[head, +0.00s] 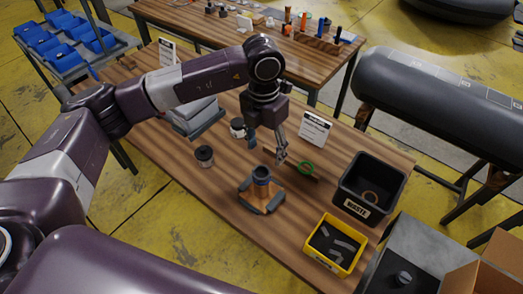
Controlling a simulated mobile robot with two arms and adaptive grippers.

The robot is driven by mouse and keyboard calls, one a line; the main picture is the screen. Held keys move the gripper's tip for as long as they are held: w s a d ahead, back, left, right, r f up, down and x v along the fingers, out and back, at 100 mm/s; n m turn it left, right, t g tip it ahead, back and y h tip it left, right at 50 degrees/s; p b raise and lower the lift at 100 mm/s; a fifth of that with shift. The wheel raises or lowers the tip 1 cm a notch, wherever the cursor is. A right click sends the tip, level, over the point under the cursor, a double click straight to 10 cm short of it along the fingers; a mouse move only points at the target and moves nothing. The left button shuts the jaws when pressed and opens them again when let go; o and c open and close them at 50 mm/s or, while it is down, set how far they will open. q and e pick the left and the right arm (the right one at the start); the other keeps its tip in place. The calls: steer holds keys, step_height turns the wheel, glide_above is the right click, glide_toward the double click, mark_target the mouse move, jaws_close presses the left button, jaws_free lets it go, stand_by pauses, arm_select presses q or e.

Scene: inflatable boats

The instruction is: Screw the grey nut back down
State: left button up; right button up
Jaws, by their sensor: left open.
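A fixture with an orange-brown base and dark grey feet (260,196) stands upright on the wooden table. A dark grey-blue round part (261,174) sits on its top; it may be the grey nut, and I cannot tell how far down it is screwed. My left gripper (267,153) points down, open and empty, above and slightly behind the fixture in the picture, apart from it. My right gripper is not in view.
A black waste bin (346,190) holding an orange ring and a yellow bin (315,240) of grey pieces stand at right. Two small jars (204,156) (237,128) and a sign (315,128) are near the gripper. The table's front left is clear.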

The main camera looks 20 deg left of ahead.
mark_target(261, 173)
arm_select(q)
steer(key=f+b, duration=0.1)
steer(key=f, duration=0.2)
steer(key=f+b, duration=0.2)
steer(key=f, duration=0.1)
steer(key=a+f+b, duration=0.1)
steer(key=f+b, duration=0.1)
steer(key=f, duration=0.1)
steer(key=shift+w+a, duration=0.1)
steer(key=shift+f+b, duration=0.6)
steer(key=shift+b, duration=0.05)
steer(key=shift+c, duration=0.5)
steer(key=c, duration=1.1)
